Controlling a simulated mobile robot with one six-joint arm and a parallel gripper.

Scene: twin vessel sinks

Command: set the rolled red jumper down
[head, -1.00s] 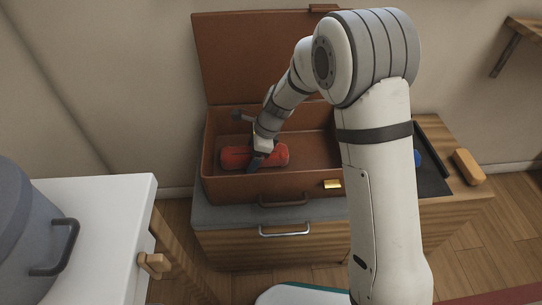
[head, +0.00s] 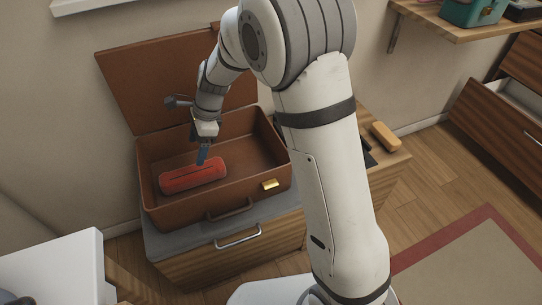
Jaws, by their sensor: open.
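The rolled red jumper (head: 193,177) lies in the left part of an open brown suitcase (head: 226,204), on its floor. The suitcase's lid (head: 150,85) stands up against the wall behind. My gripper (head: 203,157) is open, with its dark blue fingers just above the jumper's far side. It is not holding the jumper; whether a fingertip still touches it I cannot tell.
The suitcase stands on a grey-topped wooden drawer unit (head: 243,259). The right part of the suitcase floor looks bare, though my arm hides some of it. A tan brush-like block (head: 385,136) lies on the wood to the right. A white surface (head: 62,264) is at lower left.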

